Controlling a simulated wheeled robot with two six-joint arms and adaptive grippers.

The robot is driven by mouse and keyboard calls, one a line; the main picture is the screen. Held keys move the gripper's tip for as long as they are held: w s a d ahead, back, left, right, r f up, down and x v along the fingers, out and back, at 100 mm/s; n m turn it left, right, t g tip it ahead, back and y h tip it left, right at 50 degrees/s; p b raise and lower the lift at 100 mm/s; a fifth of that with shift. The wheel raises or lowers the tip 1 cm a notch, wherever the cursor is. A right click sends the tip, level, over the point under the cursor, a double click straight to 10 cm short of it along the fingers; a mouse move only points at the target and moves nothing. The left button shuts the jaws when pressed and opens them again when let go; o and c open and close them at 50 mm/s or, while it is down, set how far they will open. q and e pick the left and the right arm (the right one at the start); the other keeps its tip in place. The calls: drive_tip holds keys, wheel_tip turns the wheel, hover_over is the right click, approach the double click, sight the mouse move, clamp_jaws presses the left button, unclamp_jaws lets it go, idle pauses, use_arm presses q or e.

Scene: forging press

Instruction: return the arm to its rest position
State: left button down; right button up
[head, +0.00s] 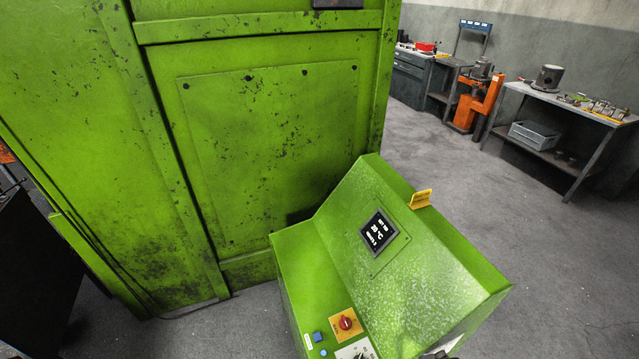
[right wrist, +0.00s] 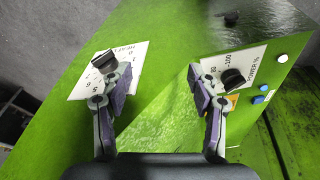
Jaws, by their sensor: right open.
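My right gripper (right wrist: 157,85) is open and empty in the right wrist view. Its two fingers are spread wide above the green control console (right wrist: 160,65), with bare green surface between them. A black knob on a white scale plate (right wrist: 80,82) shows by the left fingertip, and a black power knob (right wrist: 232,78) shows just beyond the right fingertip. I cannot tell whether the fingers touch the panel. In the head view the console (head: 400,275) stands at the bottom centre, with a small dark part at its lower edge that I cannot identify. My left gripper is not in view.
The console carries a lit display (head: 378,231), a yellow tag (head: 421,199) and a red switch (head: 346,323). A large green press cabinet (head: 270,140) stands behind it at left. Benches (head: 570,105) and an orange lifter (head: 470,108) are far right. Grey floor (head: 570,250) lies open between.

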drive_tip(key=s+d+f+g+b, duration=0.1)
drive_tip(key=s+f+b, duration=0.25)
drive_tip(key=f, duration=0.95)
drive_tip(key=s+d+f+b, duration=0.15)
drive_tip(key=s+f, duration=0.35)
drive_tip(key=f, duration=0.8)
drive_tip(key=s+f+b, duration=0.3)
drive_tip(key=s+f, duration=0.8)
drive_tip(key=s, duration=0.2)
drive_tip(key=shift+s+g, duration=0.35)
drive_tip(key=shift+g, duration=0.05)
drive_tip(key=shift+a+f, duration=0.1)
